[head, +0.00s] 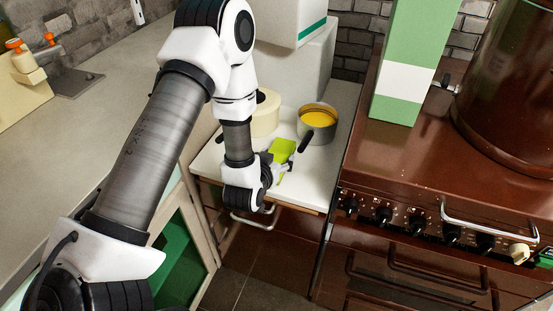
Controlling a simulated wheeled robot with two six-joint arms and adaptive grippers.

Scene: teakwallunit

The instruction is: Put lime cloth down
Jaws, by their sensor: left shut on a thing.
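The lime cloth (283,149) is a small bright green piece at the tip of my left gripper (278,171), over the narrow white counter (322,167). My left gripper is shut on the cloth near the counter's front part. I cannot tell whether the cloth touches the counter. Part of the gripper is hidden by its own wrist. My right gripper is not in view.
A grey pot with yellow contents (318,118) stands just behind the cloth, its dark handle pointing toward it. A cream round container (266,112) is behind my wrist. A brown stove (440,190) with a green-white box (407,70) borders the right side.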

